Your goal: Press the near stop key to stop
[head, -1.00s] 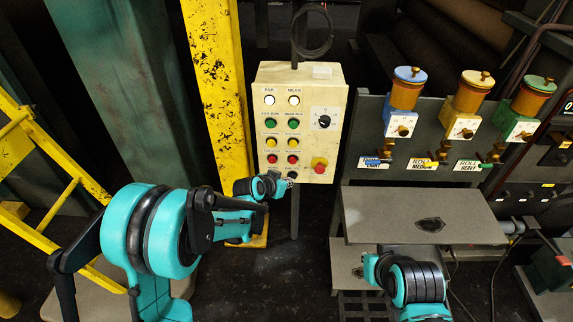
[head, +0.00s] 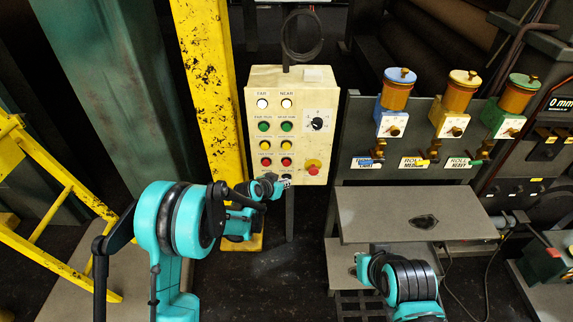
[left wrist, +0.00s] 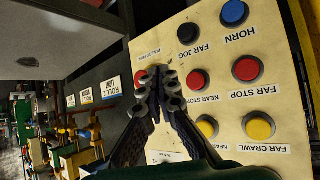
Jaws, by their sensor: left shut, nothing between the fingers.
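The control box (head: 330,95) is cream, with rows of coloured buttons. The red near stop key (head: 286,162) is in the right column, beside the red far stop key (head: 266,161). In the left wrist view the near stop key (left wrist: 197,79) shows upside down with its label, uncovered. My left gripper (left wrist: 162,82) is shut and empty, its fingertips in front of the panel, just left of that key in this view. In the head view the left gripper (head: 286,182) is just below the key. Contact with the panel cannot be told. My right gripper is not seen; only arm parts show.
A red mushroom button (head: 312,170) is at the box's lower right, partly behind the fingers in the wrist view. A far jog button (left wrist: 188,32) and yellow crawl buttons (left wrist: 258,125) are close around. A yellow post (head: 212,90) stands left; a grey shelf (head: 380,215) is right.

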